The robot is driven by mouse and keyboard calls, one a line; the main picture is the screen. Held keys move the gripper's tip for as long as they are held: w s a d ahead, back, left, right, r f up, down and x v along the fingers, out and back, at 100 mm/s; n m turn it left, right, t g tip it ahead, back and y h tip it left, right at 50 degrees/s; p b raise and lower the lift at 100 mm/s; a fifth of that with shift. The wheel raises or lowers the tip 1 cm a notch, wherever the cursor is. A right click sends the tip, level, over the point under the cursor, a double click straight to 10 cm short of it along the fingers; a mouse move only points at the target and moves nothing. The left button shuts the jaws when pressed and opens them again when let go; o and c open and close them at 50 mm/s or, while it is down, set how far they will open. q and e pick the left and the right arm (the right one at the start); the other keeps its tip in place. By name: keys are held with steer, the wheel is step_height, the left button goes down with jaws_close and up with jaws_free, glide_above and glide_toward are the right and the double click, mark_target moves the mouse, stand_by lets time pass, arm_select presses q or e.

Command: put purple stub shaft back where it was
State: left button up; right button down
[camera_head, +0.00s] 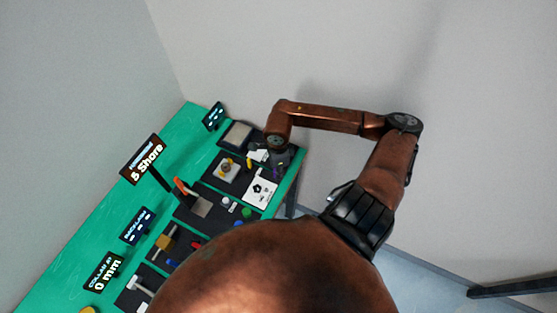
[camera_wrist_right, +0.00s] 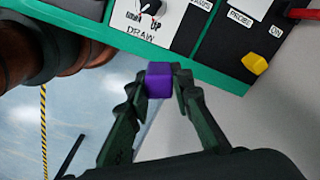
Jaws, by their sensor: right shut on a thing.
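The purple stub shaft (camera_wrist_right: 159,80) is held between the fingertips of my right gripper (camera_wrist_right: 158,84) in the right wrist view. Its flat purple end faces the camera, and the rest of it is hidden. Behind it lies the edge of the green table (camera_wrist_right: 222,84), with a white "DRAW" card (camera_wrist_right: 140,24) on a dark mat. In the head view my right gripper (camera_head: 277,160) is small and dark at the table's far right edge, and the shaft cannot be clearly made out there. My left gripper is in neither view.
Dark mats with small parts cover the green table (camera_head: 62,268), including a blue piece (camera_head: 237,208) and a green piece (camera_head: 249,214). A yellow knob (camera_wrist_right: 255,64) sits near the edge. Open floor lies beyond the table.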

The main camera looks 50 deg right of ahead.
steer(key=w+d+f+p, duration=0.1)
steer(key=w+d+f, duration=0.3)
steer(key=w+d+f+p, duration=0.1)
steer(key=w+d+f, duration=0.2)
steer(key=d+f, duration=0.1)
steer(key=shift+w+d+f+p, duration=0.2)
steer(key=shift+w+d+p, duration=0.1)
steer(key=shift+w+d, duration=0.1)
steer(key=shift+w+f, duration=0.1)
steer(key=shift+f, duration=0.1)
steer(key=f, duration=0.1)
steer(key=f+p, duration=0.1)
steer(key=f, duration=0.1)
steer(key=shift+w+d+f, duration=0.15)
steer(key=shift+d, duration=0.05)
steer(key=shift+f, duration=0.1)
steer(key=shift+f, duration=0.1)
steer(key=c, duration=2.2)
jaws_free()
steer(key=shift+f, duration=0.1)
steer(key=o, duration=0.5)
